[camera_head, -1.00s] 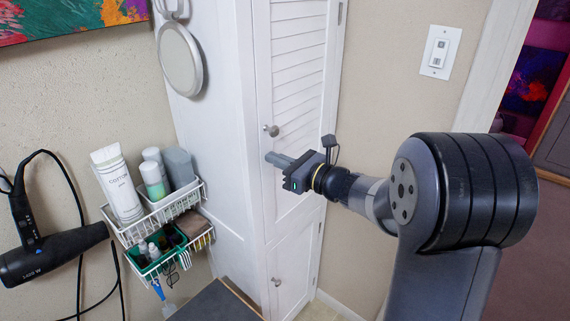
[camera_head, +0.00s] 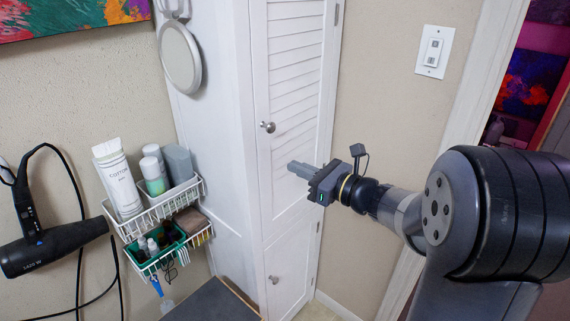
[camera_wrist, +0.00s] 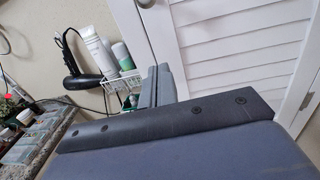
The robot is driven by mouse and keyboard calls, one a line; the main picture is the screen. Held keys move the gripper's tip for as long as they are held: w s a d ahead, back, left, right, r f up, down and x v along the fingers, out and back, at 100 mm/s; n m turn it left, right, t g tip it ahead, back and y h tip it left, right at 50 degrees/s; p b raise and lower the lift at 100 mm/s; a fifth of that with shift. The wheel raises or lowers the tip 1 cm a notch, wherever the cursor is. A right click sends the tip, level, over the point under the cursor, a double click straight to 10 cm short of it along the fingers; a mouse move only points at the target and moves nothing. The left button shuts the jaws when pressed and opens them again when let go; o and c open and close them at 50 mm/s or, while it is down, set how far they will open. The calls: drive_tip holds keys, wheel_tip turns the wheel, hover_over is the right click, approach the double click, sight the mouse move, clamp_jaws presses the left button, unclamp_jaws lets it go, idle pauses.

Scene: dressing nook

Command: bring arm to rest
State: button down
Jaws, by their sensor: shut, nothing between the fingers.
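My gripper (camera_head: 292,168) is in front of the white louvred cabinet (camera_head: 297,75), below and to the right of its upper round knob (camera_head: 268,127). Its fingers are together with nothing between them, and they look apart from the door. In the wrist view the two grey fingers (camera_wrist: 157,86) lie side by side and point toward the corner where the wall shelf and the cabinet are. Both cabinet doors look closed.
A white wire shelf (camera_head: 199,190) with bottles and a green bin (camera_head: 158,257) hangs left of the cabinet. A black hair dryer (camera_head: 52,246) hangs further left. A round mirror (camera_head: 180,57) is on the cabinet side. A light switch (camera_head: 434,52) and doorway are at right.

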drive_tip(key=v, duration=0.6)
drive_tip(key=shift+s+a, duration=0.1)
drive_tip(key=shift+a, duration=0.1)
drive_tip(key=shift+a, duration=0.1)
